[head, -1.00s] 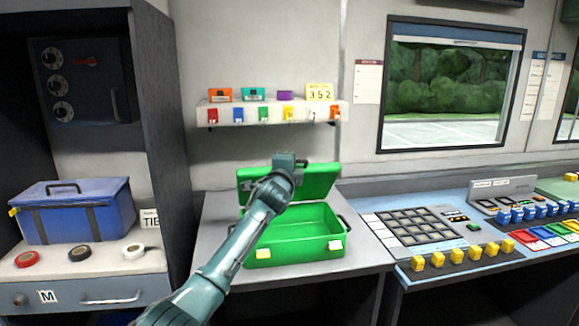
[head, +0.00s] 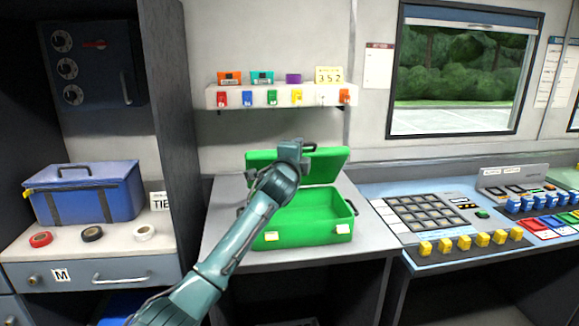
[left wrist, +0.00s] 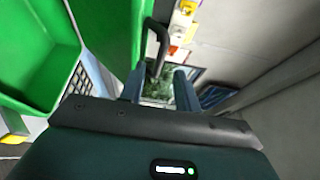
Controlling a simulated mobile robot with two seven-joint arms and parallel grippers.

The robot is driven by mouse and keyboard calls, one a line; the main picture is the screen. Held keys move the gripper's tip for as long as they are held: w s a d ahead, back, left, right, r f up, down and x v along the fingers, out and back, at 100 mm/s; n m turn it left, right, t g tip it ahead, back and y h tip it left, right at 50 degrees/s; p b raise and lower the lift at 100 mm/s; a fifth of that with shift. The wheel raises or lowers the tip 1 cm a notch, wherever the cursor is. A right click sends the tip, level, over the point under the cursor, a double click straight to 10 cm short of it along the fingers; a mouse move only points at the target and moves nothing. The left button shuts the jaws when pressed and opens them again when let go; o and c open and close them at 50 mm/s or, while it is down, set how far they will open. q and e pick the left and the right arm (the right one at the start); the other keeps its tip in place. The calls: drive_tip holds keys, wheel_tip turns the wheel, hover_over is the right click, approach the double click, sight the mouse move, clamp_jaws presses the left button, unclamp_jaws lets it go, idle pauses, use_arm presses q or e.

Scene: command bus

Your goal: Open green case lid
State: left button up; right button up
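The green case (head: 303,235) sits on a grey counter, and its hollow inside shows. Its green lid (head: 325,165) is raised at the back, tilted up from the case. My left gripper (head: 290,150) is at the lid, and my forearm hides part of the lid and the case's left side. In the left wrist view the two fingers (left wrist: 158,82) are apart, with a black handle (left wrist: 155,45) on the green lid (left wrist: 108,35) just beyond and between them. Whether they touch the handle is unclear. My right gripper is not in view.
A wall shelf (head: 270,97) with coloured tags is above the case. A control console (head: 430,215) with yellow switches stands to the right. A blue case (head: 85,195) and tape rolls (head: 92,234) are on the left counter, beyond a dark cabinet side.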

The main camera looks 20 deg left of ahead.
use_arm(q)
drive_tip(key=s+d+b, duration=0.1)
drive_tip(key=s, duration=0.8)
drive_tip(key=shift+s+d+f, duration=0.2)
drive_tip(key=shift+s+d, duration=0.05)
drive_tip(key=shift+s, duration=0.1)
